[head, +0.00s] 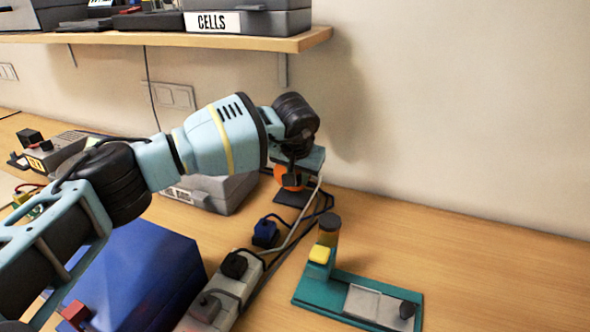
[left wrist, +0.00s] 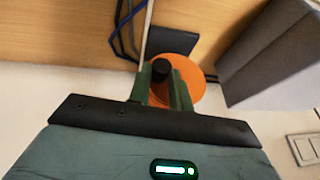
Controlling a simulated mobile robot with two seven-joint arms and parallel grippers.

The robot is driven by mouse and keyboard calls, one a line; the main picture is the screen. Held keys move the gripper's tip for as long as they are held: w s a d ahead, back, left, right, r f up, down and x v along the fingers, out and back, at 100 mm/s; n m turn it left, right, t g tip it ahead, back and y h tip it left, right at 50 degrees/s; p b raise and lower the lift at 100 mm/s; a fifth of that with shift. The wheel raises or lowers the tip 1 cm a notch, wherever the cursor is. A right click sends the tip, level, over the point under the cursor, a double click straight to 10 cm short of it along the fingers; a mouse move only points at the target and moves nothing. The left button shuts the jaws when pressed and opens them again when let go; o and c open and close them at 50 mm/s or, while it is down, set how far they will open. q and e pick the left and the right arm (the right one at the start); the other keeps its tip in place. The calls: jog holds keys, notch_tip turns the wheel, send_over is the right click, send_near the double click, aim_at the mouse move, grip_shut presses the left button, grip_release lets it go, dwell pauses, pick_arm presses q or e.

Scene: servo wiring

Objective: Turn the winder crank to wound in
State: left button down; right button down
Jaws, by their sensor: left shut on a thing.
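The winder shows as an orange disc (head: 282,178) near the wall at the back of the bench, over a dark base plate (head: 288,199). In the left wrist view the orange disc (left wrist: 188,73) carries a round black crank knob (left wrist: 161,69). My left gripper (left wrist: 163,88) is shut on that knob, with one green finger on each side. In the head view my left gripper (head: 291,181) covers much of the disc. The crank's angle cannot be read clearly. My right gripper is not in view.
A power strip (head: 245,266) with plugs and cables lies in front of the winder. A grey bin (head: 235,193) stands close left of it. A teal fixture (head: 340,290) stands front right, a blue box (head: 140,280) front left. A shelf (head: 200,40) hangs above. Bench at right is clear.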

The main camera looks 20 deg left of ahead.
pick_arm(q)
jog(key=shift+d+f+m+y, duration=0.2)
jog(key=shift+f+y, duration=0.1)
jog(key=shift+y, duration=0.5)
jog(key=shift+d+f+m+y, duration=0.15)
jog(key=shift+f+m+y, duration=0.1)
jog(key=shift+y, duration=0.55)
jog(key=c, duration=1.3)
grip_release()
jog(key=shift+p+v, duration=0.4)
jog(key=shift+v, duration=3.5)
jog(key=shift+d, duration=0.1)
